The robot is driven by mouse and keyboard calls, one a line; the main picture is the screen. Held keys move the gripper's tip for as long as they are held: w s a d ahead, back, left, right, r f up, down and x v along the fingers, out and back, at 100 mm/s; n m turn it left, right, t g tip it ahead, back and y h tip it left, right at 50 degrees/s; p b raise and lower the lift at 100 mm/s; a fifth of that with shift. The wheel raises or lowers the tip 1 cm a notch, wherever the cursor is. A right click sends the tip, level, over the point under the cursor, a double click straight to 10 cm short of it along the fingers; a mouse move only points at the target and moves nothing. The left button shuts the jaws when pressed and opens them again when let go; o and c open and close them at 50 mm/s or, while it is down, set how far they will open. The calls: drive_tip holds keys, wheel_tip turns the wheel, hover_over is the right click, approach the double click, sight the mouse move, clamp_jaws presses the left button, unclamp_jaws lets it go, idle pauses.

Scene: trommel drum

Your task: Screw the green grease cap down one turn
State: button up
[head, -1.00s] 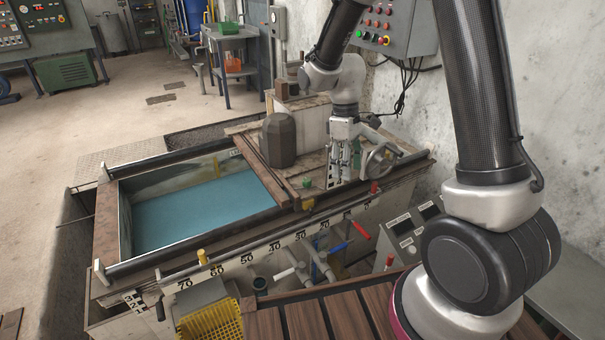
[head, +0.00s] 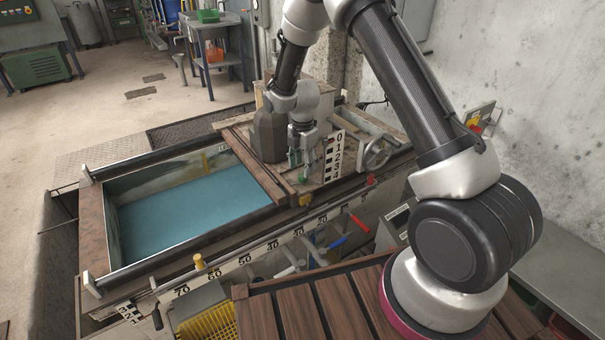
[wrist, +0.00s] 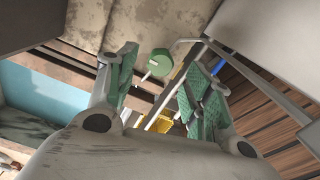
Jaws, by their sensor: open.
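The green grease cap (wrist: 160,62) shows in the wrist view as a small round green top with a pale, thin bar or stem at its lower left. It lies between the tips of my gripper (wrist: 155,75), beyond them in depth. The two fingers with green pads are spread apart, with nothing held between them. In the head view my gripper (head: 303,160) points down over the right end of the machine's bench, close to the dark faceted block.
The dark faceted block (head: 268,137) stands just left of my gripper. A numbered scale plate (head: 333,156) and a handwheel (head: 376,152) stand to its right. The blue-floored tank (head: 185,215) lies to the left. Red and blue levers (head: 358,223) stick out in front.

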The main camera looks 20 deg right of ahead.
sight(303, 179)
drive_tip(key=shift+f, duration=2)
drive_tip(key=c, duration=1)
drive_tip(key=m, duration=0.4)
drive_tip(key=shift+m, duration=1.7)
